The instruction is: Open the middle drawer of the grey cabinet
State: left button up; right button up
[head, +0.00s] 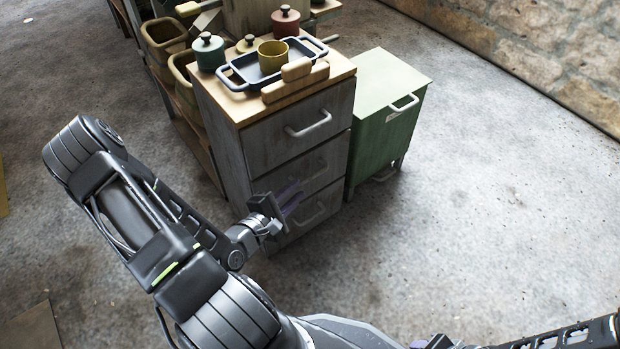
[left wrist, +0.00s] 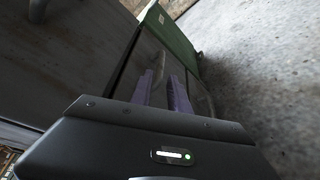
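The grey cabinet (head: 222,130) has a wooden top and three drawers, all looking shut. The middle drawer (head: 268,184) has a light bar handle (head: 312,172), partly hard to make out near my fingers. My left gripper (head: 291,199) is in front of the cabinet, at the lower part of the middle drawer and above the bottom handle (head: 314,214). Only part of my right arm shows at the bottom edge of the head view.
A green cabinet (head: 385,120) stands close on the right. On the grey cabinet's top are a blue tray (head: 236,83), a yellow cup (head: 272,56), lidded pots (head: 208,52) and wooden blocks (head: 296,80). Shelves with bins (head: 165,40) are behind left. The floor in front is clear.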

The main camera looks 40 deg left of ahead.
aim_at(307, 181)
pick_arm(q)
jog(key=b+x, duration=0.2)
jog(key=x, duration=0.4)
jog(key=shift+w+f, duration=0.25)
jog(key=shift+w, duration=0.5)
jog(key=shift+c, duration=0.3)
grip_shut()
dwell(0.4)
